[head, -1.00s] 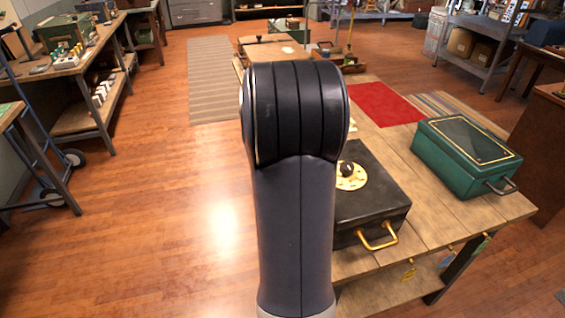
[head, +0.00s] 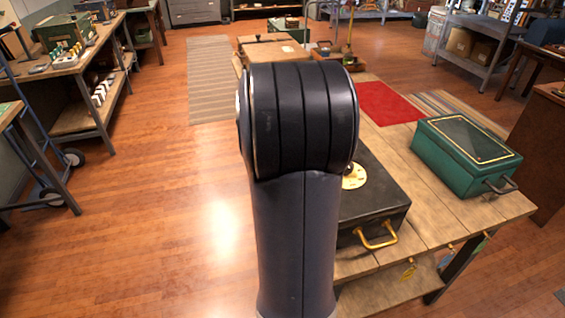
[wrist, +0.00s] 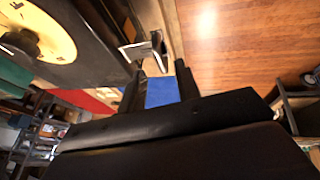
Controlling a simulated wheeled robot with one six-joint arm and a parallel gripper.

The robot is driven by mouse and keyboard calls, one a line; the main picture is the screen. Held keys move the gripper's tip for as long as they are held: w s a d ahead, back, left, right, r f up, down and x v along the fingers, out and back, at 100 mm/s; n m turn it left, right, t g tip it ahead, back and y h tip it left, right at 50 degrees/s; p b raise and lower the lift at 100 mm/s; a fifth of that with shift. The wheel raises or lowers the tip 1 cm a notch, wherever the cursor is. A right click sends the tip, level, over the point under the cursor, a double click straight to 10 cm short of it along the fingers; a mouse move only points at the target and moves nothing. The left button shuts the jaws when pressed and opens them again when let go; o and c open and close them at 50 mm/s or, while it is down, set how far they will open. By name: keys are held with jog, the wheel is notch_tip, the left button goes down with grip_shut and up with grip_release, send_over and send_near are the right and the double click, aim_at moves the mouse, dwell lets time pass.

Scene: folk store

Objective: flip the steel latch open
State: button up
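The steel latch (wrist: 138,50) shows in the wrist view as a small bright piece on the side of the black box (wrist: 85,25). The box also shows in the head view (head: 375,208), with a brass dial (head: 354,177) on its lid and a brass handle in front. In the head view my arm hides the latch, the gripper and the box's left side.
The box stands on a wooden table (head: 440,230). A green metal box (head: 465,150) is to its right and a red mat (head: 388,103) lies behind. Open wooden floor (head: 170,220) lies left of the table.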

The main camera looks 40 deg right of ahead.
jog(key=v, duration=0.7)
jog(key=shift+a+r, duration=0.15)
jog(key=shift+r, duration=0.15)
jog(key=x, duration=1.1)
jog(key=shift+s, duration=0.1)
jog(key=shift+r, duration=0.1)
